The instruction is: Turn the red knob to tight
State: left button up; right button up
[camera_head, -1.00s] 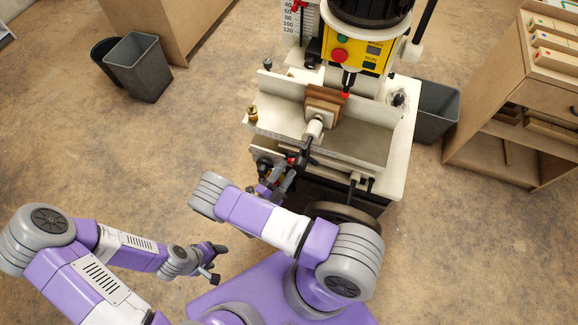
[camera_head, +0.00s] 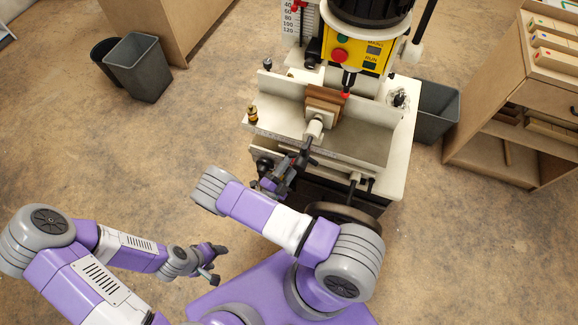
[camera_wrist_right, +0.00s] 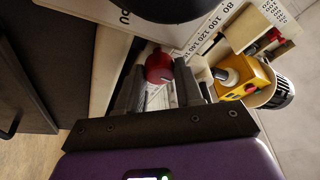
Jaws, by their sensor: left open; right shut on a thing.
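The red knob (camera_wrist_right: 159,66) shows in the right wrist view between the two dark fingers of my right gripper (camera_wrist_right: 160,76). A short dark mark is on its face. A round dark part above covers its surroundings, and I cannot read a tight label. In the head view my right gripper (camera_head: 293,162) is at the front of the machine, below the vise handle, and is shut on the knob, which it hides there. My left gripper (camera_head: 218,264) is open and empty, low over the floor, well away from the machine.
The machine's white table (camera_head: 360,140) carries a clamped wooden block (camera_head: 325,100). A yellow control box (camera_head: 356,48) with a red button sits above. A handwheel (camera_head: 343,213) is below right of the right gripper. Grey bins (camera_head: 140,68) and a shelf (camera_head: 508,115) stand apart.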

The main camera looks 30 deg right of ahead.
jog(key=shift+m, duration=0.3)
jog(key=m+g, duration=0.1)
jog(key=m, duration=0.2)
jog(key=shift+r+m+y+p, duration=0.15)
jog(key=shift+m+y+p, duration=0.15)
jog(key=m+g+y+p, duration=0.1)
jog(key=m, duration=0.2)
jog(key=shift+w+a+r+m, duration=0.1)
jog(key=shift+m, duration=0.2)
jog(key=shift+r+m+y+p, duration=0.1)
jog(key=shift+m+y+p, duration=0.85)
jog(key=shift+m, duration=0.95)
jog(key=shift+r+m+y+p, duration=0.1)
jog(key=shift+m+y+p, duration=0.45)
jog(key=shift+m+p, duration=1.05)
jog(key=shift+m+b, duration=0.3)
jog(key=shift+m, duration=0.2)
jog(key=o, duration=0.8)
jog(key=shift+c, duration=0.2)
